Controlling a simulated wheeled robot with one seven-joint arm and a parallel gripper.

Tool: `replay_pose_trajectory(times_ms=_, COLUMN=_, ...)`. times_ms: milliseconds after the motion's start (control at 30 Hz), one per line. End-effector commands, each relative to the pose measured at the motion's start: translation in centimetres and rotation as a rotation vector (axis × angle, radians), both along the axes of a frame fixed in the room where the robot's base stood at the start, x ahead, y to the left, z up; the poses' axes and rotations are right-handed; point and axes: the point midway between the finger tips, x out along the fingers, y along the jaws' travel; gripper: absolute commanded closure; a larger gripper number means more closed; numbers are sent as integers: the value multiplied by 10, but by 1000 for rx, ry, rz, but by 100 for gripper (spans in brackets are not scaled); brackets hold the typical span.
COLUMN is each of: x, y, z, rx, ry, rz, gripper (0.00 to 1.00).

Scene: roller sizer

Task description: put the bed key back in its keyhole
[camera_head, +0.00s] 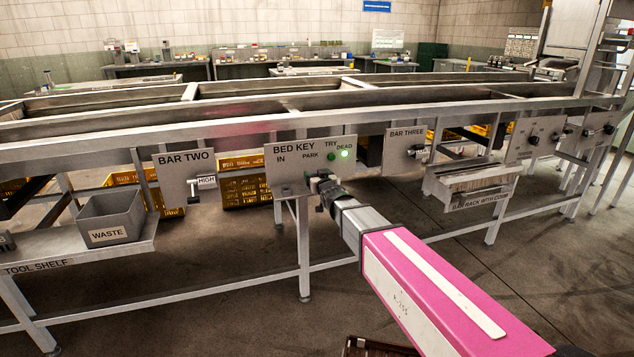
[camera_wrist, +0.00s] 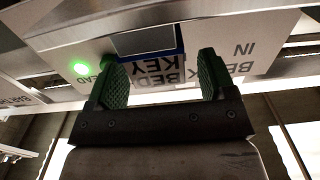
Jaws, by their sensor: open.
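The bed key panel (camera_head: 292,180) hangs on the sizer's front rail, marked BED KEY, IN, PARK, TRY and DEAD. A green lamp (camera_head: 344,154) by DEAD is lit; it also shows in the wrist view (camera_wrist: 80,67). My gripper (camera_head: 321,182) is just in front of the panel's lower right and covers part of it. In the wrist view my gripper (camera_wrist: 158,82) is open, with its two green pads apart. A grey block with a blue edge (camera_wrist: 147,42) and BED KEY lettering show between and beyond the pads; I cannot tell if this is the key. The keyhole is not clearly seen.
The BAR TWO panel (camera_head: 187,180) with its lever is left, the BAR THREE panel (camera_head: 405,151) right. A waste bin (camera_head: 110,217) stands on the tool shelf (camera_head: 60,250). A labelled bar rack (camera_head: 470,183) hangs right. Yellow crates (camera_head: 247,192) stand beneath.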

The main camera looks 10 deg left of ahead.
Motion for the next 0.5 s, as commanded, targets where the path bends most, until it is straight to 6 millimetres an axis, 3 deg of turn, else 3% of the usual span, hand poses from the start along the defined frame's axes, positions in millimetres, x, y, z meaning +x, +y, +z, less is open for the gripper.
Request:
replay_pose_trajectory(times_ms=100, x=17, y=10, z=0, rx=1, ry=1, rz=0, gripper=23)
replay_pose_trajectory(times_ms=367, x=19, y=11, z=0, rx=0, ry=0, rz=0, gripper=23)
replay_pose_trajectory(times_ms=400, x=19, y=11, z=0, rx=0, ry=0, rz=-1, gripper=30)
replay_pose_trajectory(times_ms=500, x=19, y=11, z=0, rx=0, ry=0, rz=-1, gripper=62)
